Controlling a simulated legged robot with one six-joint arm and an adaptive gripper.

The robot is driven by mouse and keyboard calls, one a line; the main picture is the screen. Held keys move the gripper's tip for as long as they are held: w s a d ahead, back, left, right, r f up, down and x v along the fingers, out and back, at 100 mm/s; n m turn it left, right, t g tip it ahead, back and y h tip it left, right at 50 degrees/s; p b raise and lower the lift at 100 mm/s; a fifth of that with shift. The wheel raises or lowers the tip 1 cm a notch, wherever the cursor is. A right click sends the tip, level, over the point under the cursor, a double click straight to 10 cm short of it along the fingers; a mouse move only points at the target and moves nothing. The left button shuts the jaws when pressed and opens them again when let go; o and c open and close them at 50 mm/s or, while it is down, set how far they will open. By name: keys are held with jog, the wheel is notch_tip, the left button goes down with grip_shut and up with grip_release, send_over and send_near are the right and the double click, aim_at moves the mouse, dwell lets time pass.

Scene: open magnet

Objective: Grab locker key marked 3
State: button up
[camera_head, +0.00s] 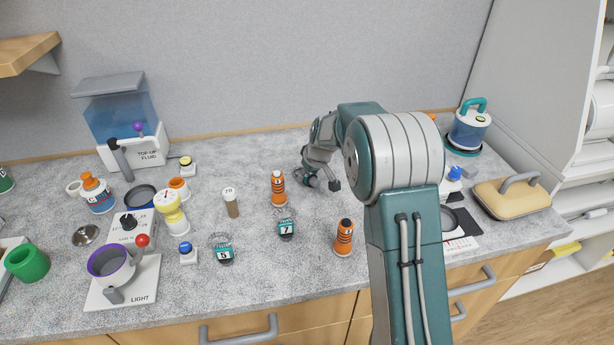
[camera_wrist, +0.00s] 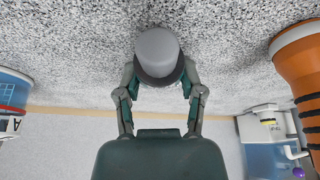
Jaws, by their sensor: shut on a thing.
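No key marked 3 shows in either view. In the head view, a dark teal tag marked 7 (camera_head: 286,229) and another marked 5 (camera_head: 225,255) lie on the counter, each with a coiled ring. My gripper (camera_head: 322,184) is low over the counter, right of an orange bottle marked 1 (camera_head: 278,188). In the wrist view, my gripper's fingers are on both sides of a grey round-topped piece with a dark lower rim (camera_wrist: 158,50), shut on it. I cannot tell what this piece is. My arm hides part of the counter on the right.
A second orange bottle (camera_head: 344,238) stands near the front edge. A fluid dispenser (camera_head: 120,120), a light unit (camera_head: 122,280) and a blue button (camera_head: 187,253) are on the left. A yellow-lidded box (camera_head: 511,198) and a blue lidded container (camera_head: 469,128) are on the right.

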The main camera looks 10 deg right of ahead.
jog(key=r, duration=0.3)
jog(key=shift+s+d+r, duration=0.1)
jog(key=shift+s+r, duration=0.1)
jog(key=shift+r, duration=0.15)
jog(key=s+r, duration=0.9)
jog(key=s, duration=0.4)
jog(key=shift+s+d, duration=0.25)
jog(key=shift+s, duration=0.05)
